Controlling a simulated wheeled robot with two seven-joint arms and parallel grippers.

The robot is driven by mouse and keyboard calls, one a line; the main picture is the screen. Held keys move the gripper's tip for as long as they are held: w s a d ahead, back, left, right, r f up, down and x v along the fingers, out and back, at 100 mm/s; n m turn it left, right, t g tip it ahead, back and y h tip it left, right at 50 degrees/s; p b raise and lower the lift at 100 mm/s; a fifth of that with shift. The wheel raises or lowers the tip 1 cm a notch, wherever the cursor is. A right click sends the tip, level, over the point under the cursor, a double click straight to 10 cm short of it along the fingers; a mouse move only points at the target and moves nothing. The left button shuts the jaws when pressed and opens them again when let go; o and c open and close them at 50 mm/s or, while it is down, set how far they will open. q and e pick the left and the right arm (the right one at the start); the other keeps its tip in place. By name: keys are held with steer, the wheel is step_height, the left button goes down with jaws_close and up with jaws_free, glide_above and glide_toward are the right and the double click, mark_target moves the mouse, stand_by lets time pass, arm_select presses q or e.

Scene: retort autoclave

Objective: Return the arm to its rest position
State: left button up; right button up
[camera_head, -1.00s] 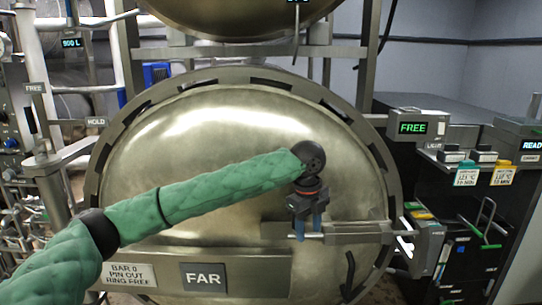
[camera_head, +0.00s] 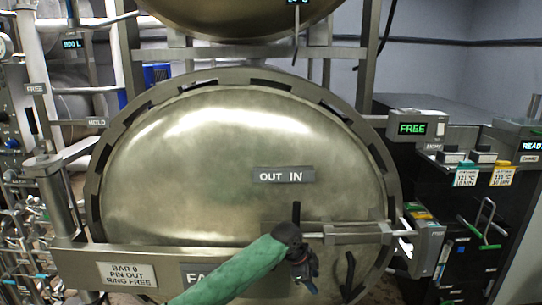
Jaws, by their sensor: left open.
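My left gripper (camera_head: 309,279) is at the lower middle of the head view, at the end of my green-sleeved arm. It is open, and no object shows between its fingers. It points down in front of the door's lower part. The large round metal door (camera_head: 200,160) fills the middle of the view and looks closed. Above the gripper, a metal pin (camera_head: 313,235) with a dark upright handle (camera_head: 296,212) runs into a bracket (camera_head: 360,232) at the right. The gripper looks apart from the handle, though the wrist overlaps the handle's lower end. My right gripper is out of view.
An "OUT IN" plate (camera_head: 284,175) is on the door. A "FREE" display (camera_head: 412,128) and a dark cabinet (camera_head: 465,230) stand at the right. Pipes and a lever (camera_head: 33,120) stand left.

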arm_select(q)
steer(key=s+a+f+n+t, duration=0.1)
steer(key=s+a+f+n, duration=0.35)
steer(key=f, duration=0.85)
steer(key=s+a+f+n, duration=0.4)
steer(key=s+a+f, duration=0.1)
steer(key=f, duration=0.7)
steer(key=s+a+f+n+t, duration=0.1)
steer(key=s+a+f+n, duration=0.3)
steer(key=f, duration=0.9)
steer(key=s+a+f+n+y, duration=0.1)
steer(key=s+a+f+n, duration=0.1)
steer(key=s+a+f, duration=0.4)
steer(key=s+a+f+n+y, duration=0.2)
steer(key=s+a+f, duration=0.4)
steer(key=s, duration=1)
steer(key=s+a+f+n+g+y, duration=0.1)
steer(key=s+a+f+n, duration=0.1)
steer(key=s+a+f, duration=0.4)
steer(key=s+f, duration=0.4)
steer(key=s, duration=0.1)
steer(key=shift+s+y, duration=0.2)
steer(key=shift+y, duration=0.2)
